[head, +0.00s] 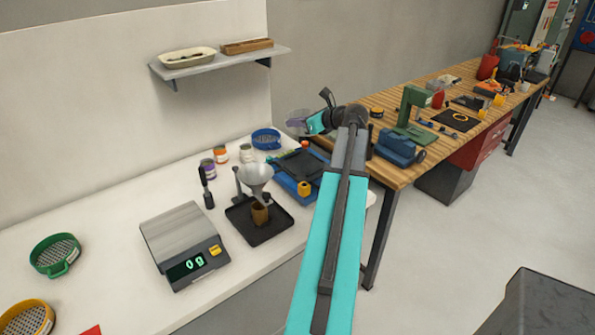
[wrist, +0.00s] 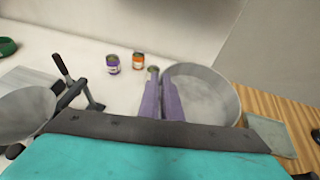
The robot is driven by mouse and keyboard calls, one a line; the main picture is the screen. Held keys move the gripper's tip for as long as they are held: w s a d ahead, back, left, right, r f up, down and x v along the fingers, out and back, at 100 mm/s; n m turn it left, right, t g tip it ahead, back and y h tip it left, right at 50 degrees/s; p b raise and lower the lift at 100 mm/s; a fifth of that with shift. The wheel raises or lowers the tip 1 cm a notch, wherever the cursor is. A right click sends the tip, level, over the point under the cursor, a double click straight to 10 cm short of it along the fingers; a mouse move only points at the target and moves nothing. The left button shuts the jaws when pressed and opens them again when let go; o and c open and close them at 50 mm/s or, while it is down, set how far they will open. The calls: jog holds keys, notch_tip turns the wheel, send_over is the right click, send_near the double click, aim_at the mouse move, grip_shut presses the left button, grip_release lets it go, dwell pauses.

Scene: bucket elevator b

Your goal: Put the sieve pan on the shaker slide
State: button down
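The sieve pan (wrist: 208,92) is a round, shallow grey pan. It is large in the wrist view and small at the arm's end in the head view (head: 298,117). My gripper (wrist: 163,98) has purple fingers, which appear shut on the pan's left rim, holding it above the bench; the exact contact is hard to see. The shaker (head: 286,183) is a blue unit with an orange knob on the white bench. Its dark upper part, apparently the slide (head: 303,164), lies below the pan and nearer the camera, partly behind my arm. I cannot make out the shaker in the wrist view.
A blue sieve (head: 266,139) and several small jars (head: 221,154) stand behind the shaker. A funnel (head: 256,176) on a stand over a black tray and a scale (head: 185,245) reading 0 g are to its left. A wooden workbench (head: 385,170) adjoins at right.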

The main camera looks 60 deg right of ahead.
notch_tip(320, 180, down, 6)
jog(key=b, duration=0.3)
jog(key=shift+w, duration=0.25)
